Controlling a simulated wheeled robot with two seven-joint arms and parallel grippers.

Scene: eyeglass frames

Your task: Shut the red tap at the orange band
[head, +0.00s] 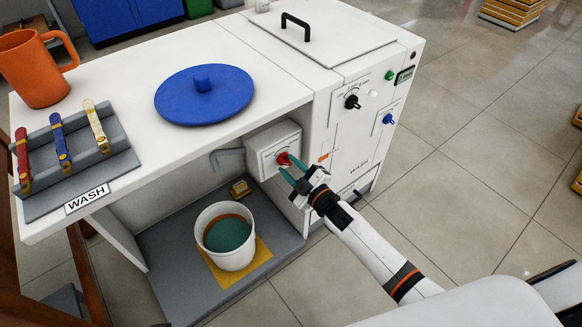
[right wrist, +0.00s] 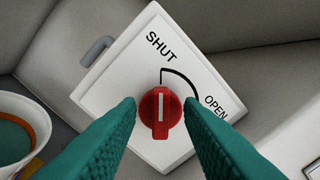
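The red tap (head: 283,159) is a knob on a white box under the counter; it also shows in the right wrist view (right wrist: 161,113). Its white line points up to the SHUT end of the printed arc. My right gripper (head: 290,171) is open, with its teal fingertips on either side of the knob and small gaps showing. A grey spout (head: 226,154) leaves the box; I see no stream from it. The white bucket (head: 236,262) below holds teal liquid (head: 228,236). The orange band (head: 229,217) shows on its inner wall just above the liquid. My left gripper is out of view.
The bucket stands on a yellow mat (head: 262,252) on the grey shelf. A yellow sponge-like block (head: 240,188) lies behind it. The machine front (head: 345,150) with knobs is right of the tap. The counter holds a blue lid (head: 205,100) and an orange mug (head: 38,75).

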